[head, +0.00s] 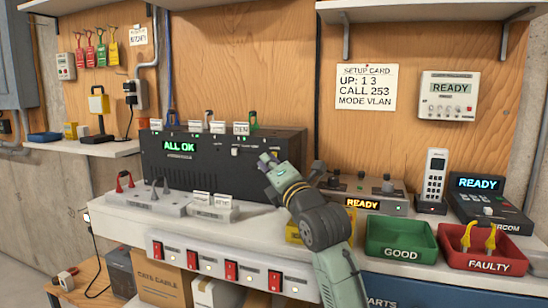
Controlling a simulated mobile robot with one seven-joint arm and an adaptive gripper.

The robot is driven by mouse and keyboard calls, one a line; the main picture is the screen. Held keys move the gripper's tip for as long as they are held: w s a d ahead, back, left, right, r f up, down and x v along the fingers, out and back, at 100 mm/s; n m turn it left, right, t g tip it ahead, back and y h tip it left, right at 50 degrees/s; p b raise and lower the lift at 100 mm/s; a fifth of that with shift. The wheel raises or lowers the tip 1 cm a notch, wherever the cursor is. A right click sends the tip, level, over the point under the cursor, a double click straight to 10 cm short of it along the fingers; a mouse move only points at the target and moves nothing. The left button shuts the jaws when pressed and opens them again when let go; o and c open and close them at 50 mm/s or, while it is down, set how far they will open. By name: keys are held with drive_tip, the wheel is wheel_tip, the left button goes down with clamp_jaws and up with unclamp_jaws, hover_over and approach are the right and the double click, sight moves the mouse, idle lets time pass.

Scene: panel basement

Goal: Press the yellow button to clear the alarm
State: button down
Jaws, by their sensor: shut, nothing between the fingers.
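My gripper (268,160) is shut and empty, in front of the right part of a black panel box (215,165). The box's green display reads ALL OK. I cannot make out a yellow button on it; my gripper and arm hide part of its front. A yellow object (294,234) shows low behind my arm, partly hidden, and I cannot tell what it is. I cannot tell whether my fingertips touch the box.
A grey unit with knobs (365,200) reads READY. A green GOOD bin (400,238) and a red FAULTY bin (483,248) stand at right, with a phone (434,180) and intercom (488,207) behind. Red-switch strip (232,268) runs along the bench front.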

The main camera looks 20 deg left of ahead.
drive_tip(key=shift+s, duration=0.3)
drive_tip(key=s+b, duration=0.1)
drive_tip(key=s, duration=0.4)
drive_tip(key=shift+a, duration=0.1)
idle(0.8)
